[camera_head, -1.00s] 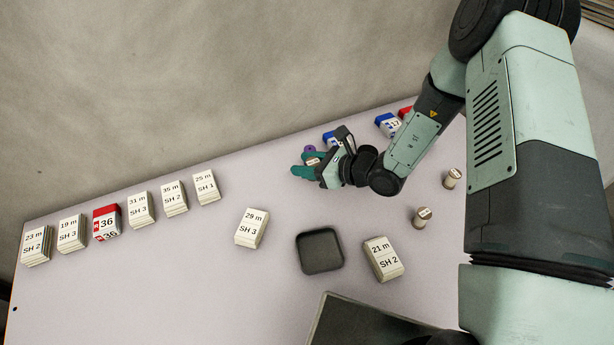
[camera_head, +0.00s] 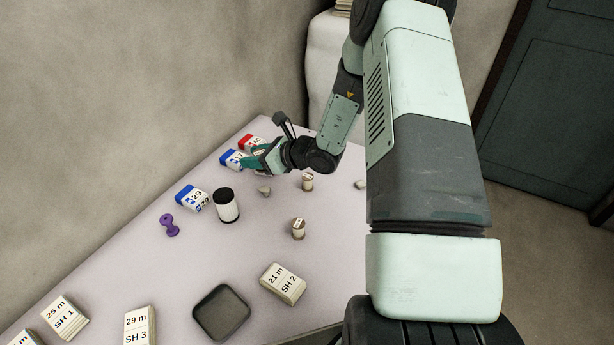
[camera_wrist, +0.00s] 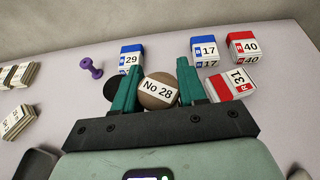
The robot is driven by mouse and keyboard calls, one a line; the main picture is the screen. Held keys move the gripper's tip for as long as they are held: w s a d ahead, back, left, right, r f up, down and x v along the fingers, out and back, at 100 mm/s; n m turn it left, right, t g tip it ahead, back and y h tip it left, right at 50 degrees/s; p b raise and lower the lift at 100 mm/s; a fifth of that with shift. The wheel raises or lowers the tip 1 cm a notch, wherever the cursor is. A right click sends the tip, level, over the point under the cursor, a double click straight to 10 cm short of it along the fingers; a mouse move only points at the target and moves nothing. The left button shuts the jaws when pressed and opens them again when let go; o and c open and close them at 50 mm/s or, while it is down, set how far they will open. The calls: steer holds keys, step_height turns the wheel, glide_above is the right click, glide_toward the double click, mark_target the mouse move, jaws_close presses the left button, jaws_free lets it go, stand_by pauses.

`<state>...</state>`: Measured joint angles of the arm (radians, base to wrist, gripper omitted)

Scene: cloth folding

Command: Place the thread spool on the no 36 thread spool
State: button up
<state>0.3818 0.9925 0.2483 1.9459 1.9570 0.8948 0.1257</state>
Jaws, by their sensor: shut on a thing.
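In the wrist view my gripper (camera_wrist: 158,82) has its two teal fingers on either side of a brown spool (camera_wrist: 158,92) with a label reading No 28, and it is shut on it. In the head view my gripper (camera_head: 256,163) is over the far part of the table, and the held spool is not clear there. Small tan spools with pale labels, one nearer (camera_head: 298,229) and one farther (camera_head: 307,181), stand on the table to the right of and nearer than my gripper. Their labels are too small to read, so I cannot tell which is no 36.
A black-topped white cylinder (camera_head: 227,206), a purple dumbbell-shaped thing (camera_head: 169,225) and a blue 29 box (camera_head: 192,198) stand left of my gripper. A dark tray (camera_head: 221,312) and a 21 m box (camera_head: 283,284) are nearer. Red 31 (camera_wrist: 231,84) and 40 (camera_wrist: 243,47) boxes lie ahead.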

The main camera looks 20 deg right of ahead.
steer(key=w+d+r+m+t+h, duration=0.2)
steer(key=d+m+h, duration=0.1)
steer(key=d, duration=1)
glide_above(308, 182)
steer(key=w, duration=0.3)
steer(key=f, duration=0.5)
steer(key=shift+a+f, duration=0.25)
steer(key=shift+f, duration=0.1)
steer(key=shift+w+f, duration=0.1)
steer(key=shift+f, duration=2.05)
steer(key=shift+f, duration=0.15)
steer(key=o, duration=1)
steer(key=shift+o, duration=0.2)
